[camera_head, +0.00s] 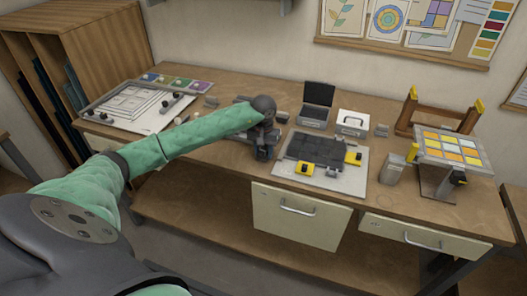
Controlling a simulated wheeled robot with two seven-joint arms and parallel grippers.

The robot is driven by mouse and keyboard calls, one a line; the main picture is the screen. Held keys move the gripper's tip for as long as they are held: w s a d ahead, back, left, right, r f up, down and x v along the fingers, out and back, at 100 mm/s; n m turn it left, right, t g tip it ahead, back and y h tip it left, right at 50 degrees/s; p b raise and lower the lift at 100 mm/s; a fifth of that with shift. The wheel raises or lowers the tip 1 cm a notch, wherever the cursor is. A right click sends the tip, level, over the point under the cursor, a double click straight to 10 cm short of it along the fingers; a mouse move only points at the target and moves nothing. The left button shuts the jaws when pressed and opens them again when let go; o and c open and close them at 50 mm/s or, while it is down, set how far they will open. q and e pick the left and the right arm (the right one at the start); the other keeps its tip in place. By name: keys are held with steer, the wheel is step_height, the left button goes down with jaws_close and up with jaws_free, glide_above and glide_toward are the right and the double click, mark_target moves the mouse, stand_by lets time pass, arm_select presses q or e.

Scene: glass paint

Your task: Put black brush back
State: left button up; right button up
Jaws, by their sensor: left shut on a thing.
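My left arm reaches in from the left over the bench, and my left gripper (262,153) points down at mid-bench, just left of the grey mat with the dark tile panel. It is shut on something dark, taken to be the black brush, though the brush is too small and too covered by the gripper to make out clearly. My right gripper is not in view. A brush holder cannot be picked out for certain.
The dark panel (318,150) with yellow blocks lies right of the gripper. An open black-lidded case (317,105) and a white box (352,122) stand behind. A colour-sample board (455,148) and a grey canister (393,168) stand at right. A drawing board (125,105) lies at left.

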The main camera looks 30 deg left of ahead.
mark_target(263, 148)
arm_select(q)
steer(key=o, duration=1)
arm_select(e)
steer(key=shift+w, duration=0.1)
arm_select(q)
steer(key=shift+r, duration=0.15)
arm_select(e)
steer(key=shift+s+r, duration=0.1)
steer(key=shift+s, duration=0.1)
arm_select(q)
steer(key=shift+p, duration=0.3)
steer(key=shift+r, duration=0.15)
step_height(263, 148, up, 3)
steer(key=shift+r+b, duration=0.1)
steer(key=shift+b, duration=1.1)
step_height(263, 148, up, 7)
steer(key=b, duration=0.3)
steer(key=shift+r, duration=0.75)
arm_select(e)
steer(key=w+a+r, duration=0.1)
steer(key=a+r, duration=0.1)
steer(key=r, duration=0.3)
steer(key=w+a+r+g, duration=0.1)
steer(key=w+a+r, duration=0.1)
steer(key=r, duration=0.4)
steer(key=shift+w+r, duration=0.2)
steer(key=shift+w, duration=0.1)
